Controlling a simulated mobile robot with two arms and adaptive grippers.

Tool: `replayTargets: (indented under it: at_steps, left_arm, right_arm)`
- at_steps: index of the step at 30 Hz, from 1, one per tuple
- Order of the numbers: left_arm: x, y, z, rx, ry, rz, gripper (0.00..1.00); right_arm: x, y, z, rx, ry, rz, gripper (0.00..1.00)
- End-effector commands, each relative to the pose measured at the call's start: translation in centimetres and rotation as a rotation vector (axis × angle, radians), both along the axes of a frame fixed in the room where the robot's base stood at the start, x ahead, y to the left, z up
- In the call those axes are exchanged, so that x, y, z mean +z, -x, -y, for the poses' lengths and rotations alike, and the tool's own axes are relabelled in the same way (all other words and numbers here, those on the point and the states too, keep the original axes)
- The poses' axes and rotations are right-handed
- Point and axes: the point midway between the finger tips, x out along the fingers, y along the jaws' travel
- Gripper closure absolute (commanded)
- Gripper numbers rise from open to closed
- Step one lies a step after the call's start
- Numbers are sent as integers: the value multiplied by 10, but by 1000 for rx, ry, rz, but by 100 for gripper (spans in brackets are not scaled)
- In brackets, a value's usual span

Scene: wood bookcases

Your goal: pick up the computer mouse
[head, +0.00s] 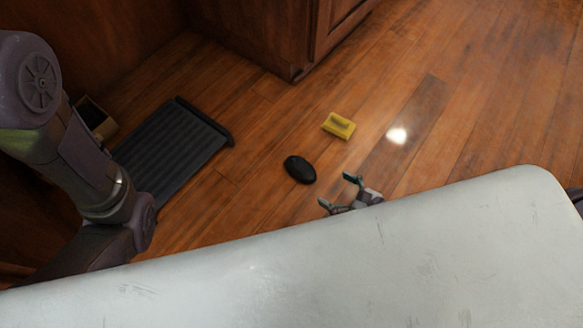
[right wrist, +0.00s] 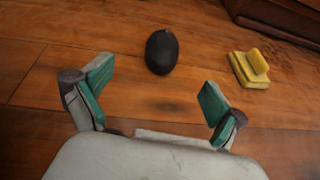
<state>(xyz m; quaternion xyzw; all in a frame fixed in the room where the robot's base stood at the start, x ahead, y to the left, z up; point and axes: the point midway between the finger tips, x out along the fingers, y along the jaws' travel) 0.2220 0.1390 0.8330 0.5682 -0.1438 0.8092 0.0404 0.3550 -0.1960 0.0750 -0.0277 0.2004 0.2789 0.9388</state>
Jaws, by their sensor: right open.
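The computer mouse (head: 299,169) is black and oval and lies on the wooden floor near the middle of the head view. In the right wrist view the mouse (right wrist: 161,52) is beyond the fingertips, roughly centred between them. My right gripper (head: 338,191) shows just past the edge of my pale body in the head view, below and right of the mouse. In the right wrist view my right gripper (right wrist: 157,90) is open, with its two green-padded fingers spread and nothing between them. My left arm comes in at the left; its gripper is not visible.
A yellow sponge-like block (head: 339,125) lies on the floor right of and beyond the mouse; it also shows in the right wrist view (right wrist: 249,68). A black ribbed tray or mat (head: 172,150) lies to the left. A wooden cabinet (head: 250,35) stands behind. Floor to the right is clear.

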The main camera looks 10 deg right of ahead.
Motion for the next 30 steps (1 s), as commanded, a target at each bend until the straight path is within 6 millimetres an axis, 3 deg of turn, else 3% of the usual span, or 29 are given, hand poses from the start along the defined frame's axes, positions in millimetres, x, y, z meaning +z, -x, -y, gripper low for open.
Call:
replayTargets:
  at_steps: [3,12,22,30]
  left_arm:
    - [-5,5,0,0,-1,13,61]
    - [-22,4,0,0,-1,12,61]
    - [-31,4,0,0,-1,12,61]
    - [-44,4,0,0,-1,13,61]
  right_arm:
    - [-10,-6,4,20,48,44,4]
    - [-30,-50,-26,19,45,44,4]
    - [-41,-73,-42,19,42,42,4]
    - [-54,-103,-61,20,42,43,4]
